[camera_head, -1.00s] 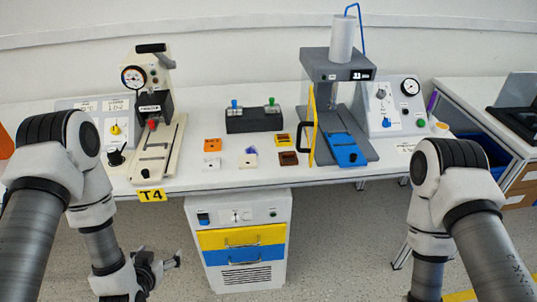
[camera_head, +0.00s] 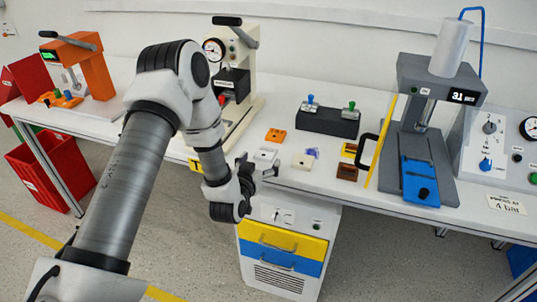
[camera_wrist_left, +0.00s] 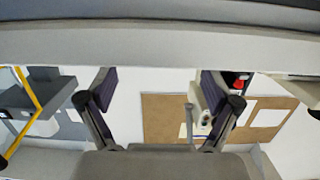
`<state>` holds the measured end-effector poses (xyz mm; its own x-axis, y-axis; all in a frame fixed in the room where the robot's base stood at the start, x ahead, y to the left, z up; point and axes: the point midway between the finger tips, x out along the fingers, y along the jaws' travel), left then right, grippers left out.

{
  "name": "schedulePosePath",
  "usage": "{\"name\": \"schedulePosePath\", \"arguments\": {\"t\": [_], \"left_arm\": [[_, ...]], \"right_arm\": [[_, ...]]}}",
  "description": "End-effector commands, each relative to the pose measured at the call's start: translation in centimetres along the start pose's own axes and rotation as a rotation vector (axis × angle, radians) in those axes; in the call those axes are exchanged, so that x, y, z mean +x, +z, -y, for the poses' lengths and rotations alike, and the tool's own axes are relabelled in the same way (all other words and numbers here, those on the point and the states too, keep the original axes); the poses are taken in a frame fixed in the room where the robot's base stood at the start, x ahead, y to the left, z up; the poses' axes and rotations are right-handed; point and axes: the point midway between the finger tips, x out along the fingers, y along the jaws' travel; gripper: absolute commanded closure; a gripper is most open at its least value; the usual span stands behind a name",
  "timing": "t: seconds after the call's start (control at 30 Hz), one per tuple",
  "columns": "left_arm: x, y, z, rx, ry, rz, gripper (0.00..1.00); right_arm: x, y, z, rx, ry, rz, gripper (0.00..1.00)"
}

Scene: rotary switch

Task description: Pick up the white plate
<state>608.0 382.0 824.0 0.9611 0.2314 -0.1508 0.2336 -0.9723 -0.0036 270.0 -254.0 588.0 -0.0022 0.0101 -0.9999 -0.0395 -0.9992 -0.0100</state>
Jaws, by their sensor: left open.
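A small white plate (camera_head: 265,154) lies near the front edge of the white table in the head view, just behind my left gripper. A similar cream plate (camera_head: 302,161) lies to its right. My left gripper (camera_head: 258,169) is open and empty at the table's front edge, close to the white plate. Its two spread fingers also show in the left wrist view (camera_wrist_left: 158,98), with nothing between them. I cannot make out the white plate in the wrist view. My right gripper is out of view.
An orange piece (camera_head: 276,135) lies behind the white plate; a yellow piece (camera_head: 349,150) and a brown piece (camera_head: 347,172) lie to the right. A black block with knobs (camera_head: 328,122) stands behind. The grey press (camera_head: 440,150) is at the right, a cream press (camera_head: 245,60) behind my arm.

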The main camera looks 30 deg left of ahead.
Motion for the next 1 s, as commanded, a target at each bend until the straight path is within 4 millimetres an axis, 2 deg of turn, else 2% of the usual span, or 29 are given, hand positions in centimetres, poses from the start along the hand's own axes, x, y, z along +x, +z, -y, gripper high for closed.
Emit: {"name": "schedulePosePath", "arguments": {"t": [0.1, 0.2, 0.4, 0.47, 0.5, 0.6, 1.0], "left_arm": [[2.3, 0.0, 0.0, 0.001, -0.001, -0.003, 0.10], [3.4, 0.0, 0.0, 0.000, 0.000, 0.000, 0.10], [3.5, 0.0, 0.0, 0.000, 0.000, 0.000, 0.10], [3.5, 0.1, 0.0, 0.000, 0.000, 0.000, 0.28], [3.5, 0.1, 0.0, 0.000, 0.000, 0.000, 0.42], [3.5, 0.1, 0.0, 0.000, 0.000, 0.000, 0.75], [3.5, -0.2, 0.0, -0.001, 0.000, 0.000, 0.75]], "right_arm": [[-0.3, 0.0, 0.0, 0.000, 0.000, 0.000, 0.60], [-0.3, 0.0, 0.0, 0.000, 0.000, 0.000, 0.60], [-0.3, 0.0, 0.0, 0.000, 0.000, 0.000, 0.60], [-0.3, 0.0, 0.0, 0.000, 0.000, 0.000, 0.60], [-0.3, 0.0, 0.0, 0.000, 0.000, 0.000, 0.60], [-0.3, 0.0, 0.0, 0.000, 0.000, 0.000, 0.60], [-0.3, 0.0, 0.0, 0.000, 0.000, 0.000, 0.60]]}}
